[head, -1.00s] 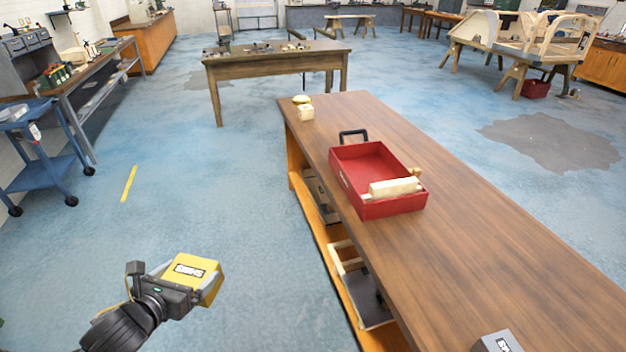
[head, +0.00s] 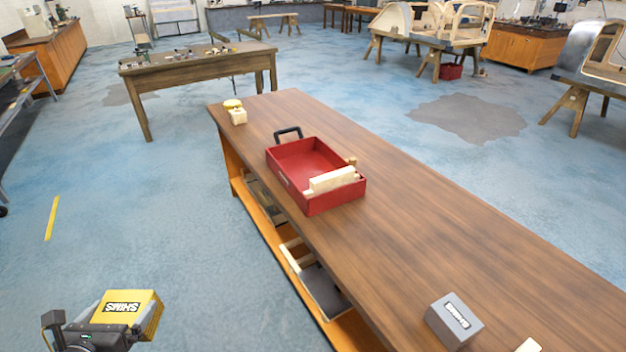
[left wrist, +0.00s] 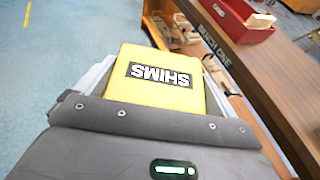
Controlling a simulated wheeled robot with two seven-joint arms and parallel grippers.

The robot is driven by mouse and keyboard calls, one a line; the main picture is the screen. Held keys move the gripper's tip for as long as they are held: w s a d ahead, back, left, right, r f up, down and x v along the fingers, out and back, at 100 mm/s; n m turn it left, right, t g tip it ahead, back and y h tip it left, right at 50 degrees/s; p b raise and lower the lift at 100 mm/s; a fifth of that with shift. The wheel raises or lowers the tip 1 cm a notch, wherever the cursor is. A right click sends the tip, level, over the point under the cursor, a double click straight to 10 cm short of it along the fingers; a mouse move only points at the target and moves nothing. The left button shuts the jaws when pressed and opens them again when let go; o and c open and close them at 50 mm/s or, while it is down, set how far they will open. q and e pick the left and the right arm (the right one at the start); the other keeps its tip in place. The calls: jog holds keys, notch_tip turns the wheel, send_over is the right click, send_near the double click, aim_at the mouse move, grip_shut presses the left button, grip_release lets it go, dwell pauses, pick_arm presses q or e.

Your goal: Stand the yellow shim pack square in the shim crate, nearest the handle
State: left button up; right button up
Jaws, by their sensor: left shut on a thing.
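The yellow shim pack (head: 126,309), labelled SHIMS, is held in my left gripper (head: 118,318) over the floor, left of the bench. The left wrist view shows the pack (left wrist: 160,80) between the two grey fingers of the gripper (left wrist: 155,85). The red shim crate (head: 316,192) stands on the bench, with its black handle (head: 288,133) at the far end. A pale wooden piece (head: 332,180) lies across its near end; the handle end looks empty. The crate also shows in the left wrist view (left wrist: 232,18). My right gripper is not in view.
The wooden bench (head: 420,210) has a grey labelled box (head: 454,320) near its front and a pale block (head: 238,116) with a yellow round thing at its far corner. A shelf with items (head: 320,285) runs below.

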pick_arm(q)
jog(key=w+d+r, duration=1.6)
jog(key=w+r, duration=0.1)
jog(key=r, duration=0.1)
jog(key=shift+w+m+h, duration=0.25)
jog(key=shift+m+h, duration=0.05)
jog(key=shift+h, duration=0.1)
